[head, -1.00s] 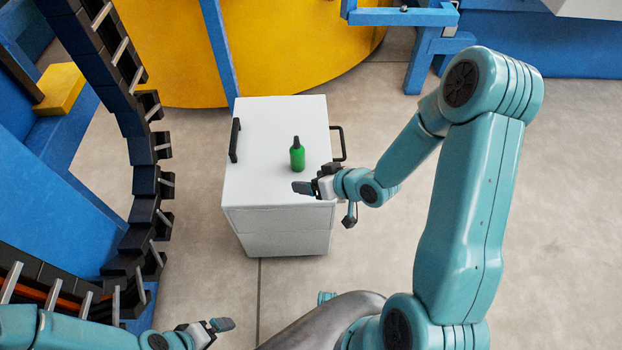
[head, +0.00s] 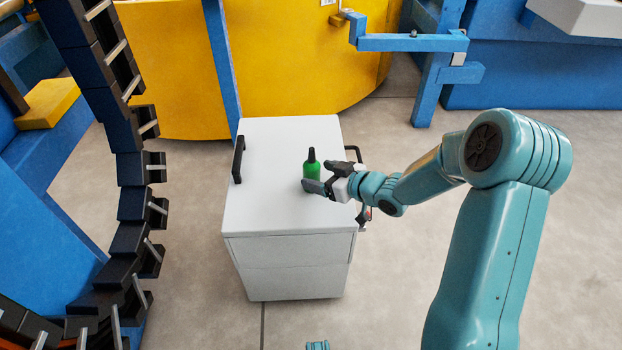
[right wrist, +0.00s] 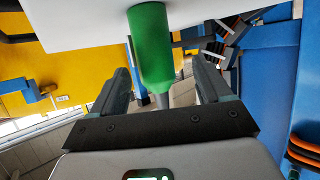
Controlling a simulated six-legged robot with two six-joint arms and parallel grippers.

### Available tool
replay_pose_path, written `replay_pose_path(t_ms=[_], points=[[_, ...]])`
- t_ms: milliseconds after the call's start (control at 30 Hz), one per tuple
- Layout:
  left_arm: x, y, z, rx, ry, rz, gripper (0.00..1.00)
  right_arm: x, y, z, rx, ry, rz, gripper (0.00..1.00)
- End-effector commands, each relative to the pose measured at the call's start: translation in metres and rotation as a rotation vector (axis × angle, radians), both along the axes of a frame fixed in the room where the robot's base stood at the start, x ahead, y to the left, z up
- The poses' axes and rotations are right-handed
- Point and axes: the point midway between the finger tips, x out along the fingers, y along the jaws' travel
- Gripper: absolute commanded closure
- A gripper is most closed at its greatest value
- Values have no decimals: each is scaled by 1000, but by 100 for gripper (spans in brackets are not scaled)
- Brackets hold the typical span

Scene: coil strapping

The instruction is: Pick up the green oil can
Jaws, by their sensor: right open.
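The near finger covers the lower front of the can in the head view. In the right wrist view the can (right wrist: 152,48) appears between the two open fingers (right wrist: 160,88), towards their tips; I cannot tell if either touches it. My left gripper is out of view.
The cabinet has a black handle (head: 238,159) on its left and another at its right edge. A curved black chain of links (head: 130,205) stands to the left. Yellow and blue machinery (head: 300,60) is behind. The cabinet top left of the can is bare.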

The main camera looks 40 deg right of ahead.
Motion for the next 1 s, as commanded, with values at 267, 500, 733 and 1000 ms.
replay_pose_path(t_ms=[267,500,733,1000], points=[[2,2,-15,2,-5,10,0,28,4,-16,1,-1,2,22],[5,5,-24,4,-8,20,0,57,10,-25,1,0,2,22],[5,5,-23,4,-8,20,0,58,9,-24,1,1,1,22],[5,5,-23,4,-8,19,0,58,9,-24,1,-1,0,90]])
